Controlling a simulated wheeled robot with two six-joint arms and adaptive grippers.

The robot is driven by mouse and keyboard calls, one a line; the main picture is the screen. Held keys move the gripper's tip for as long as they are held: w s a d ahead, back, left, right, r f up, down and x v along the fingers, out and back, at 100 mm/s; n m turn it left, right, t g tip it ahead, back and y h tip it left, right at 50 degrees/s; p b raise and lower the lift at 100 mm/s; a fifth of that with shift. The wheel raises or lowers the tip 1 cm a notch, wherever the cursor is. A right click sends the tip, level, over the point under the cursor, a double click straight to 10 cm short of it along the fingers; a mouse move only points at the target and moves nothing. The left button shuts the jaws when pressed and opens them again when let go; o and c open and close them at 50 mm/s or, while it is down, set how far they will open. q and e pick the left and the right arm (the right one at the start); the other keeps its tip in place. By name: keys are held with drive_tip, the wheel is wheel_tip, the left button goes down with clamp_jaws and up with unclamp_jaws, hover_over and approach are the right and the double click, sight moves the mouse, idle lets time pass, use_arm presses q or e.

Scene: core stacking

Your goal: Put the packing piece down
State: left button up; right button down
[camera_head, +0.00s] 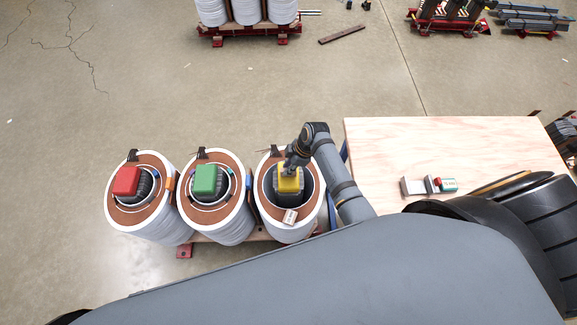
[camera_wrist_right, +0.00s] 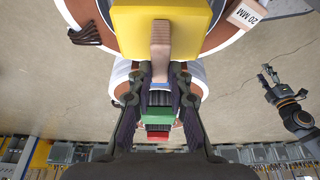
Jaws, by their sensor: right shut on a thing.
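My right gripper (camera_head: 288,164) is over the right-hand coil (camera_head: 307,208), by the yellow-topped core (camera_head: 289,184). In the wrist view the right gripper (camera_wrist_right: 160,76) is shut on a narrow tan packing piece (camera_wrist_right: 160,45). The piece sticks out past the fingertips in front of the yellow block (camera_wrist_right: 195,25). I cannot tell whether it touches the block. A tag reading 20 MM (camera_wrist_right: 247,15) is at the coil's rim; it also shows in the head view (camera_head: 290,216). My left gripper (camera_wrist_right: 268,78) shows only in the wrist view, at the right, fingers apart and empty.
The green-topped core (camera_head: 208,180) and red-topped core (camera_head: 126,181) stand in two coils to the left.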

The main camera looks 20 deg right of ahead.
drive_tip(key=c, duration=1.3)
unclamp_jaws()
drive_tip(key=shift+f, duration=0.1)
drive_tip(key=shift+o, duration=0.2)
drive_tip(key=v, duration=1.2)
